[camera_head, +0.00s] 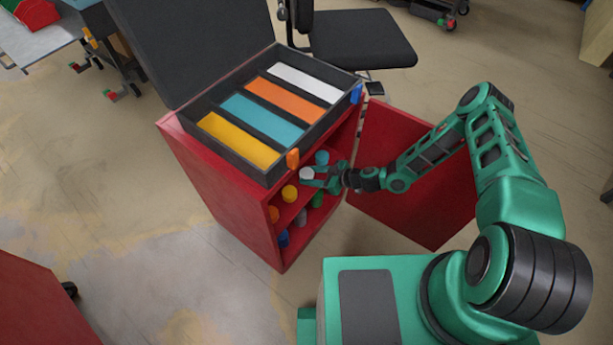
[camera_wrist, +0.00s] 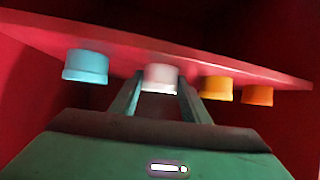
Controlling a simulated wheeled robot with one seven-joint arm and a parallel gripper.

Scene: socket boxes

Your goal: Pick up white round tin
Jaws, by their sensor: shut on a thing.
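The white round tin (camera_head: 306,174) is at the upper shelf of the red cabinet, at its open front. In the wrist view the tin (camera_wrist: 160,77) sits between the two fingers of my gripper (camera_wrist: 158,92), below the shelf edge in the picture. My gripper (camera_head: 314,177) is shut on the tin in the head view. I cannot tell whether the tin still touches the shelf. Parts of the tin are hidden by the fingers.
A blue tin (camera_wrist: 86,66) is left of the white one; a yellow tin (camera_wrist: 216,88) and an orange tin (camera_wrist: 257,95) are to the right. The red cabinet (camera_head: 215,190) has its door (camera_head: 400,205) open at right. An organizer box with coloured compartments (camera_head: 196,123) lies on top.

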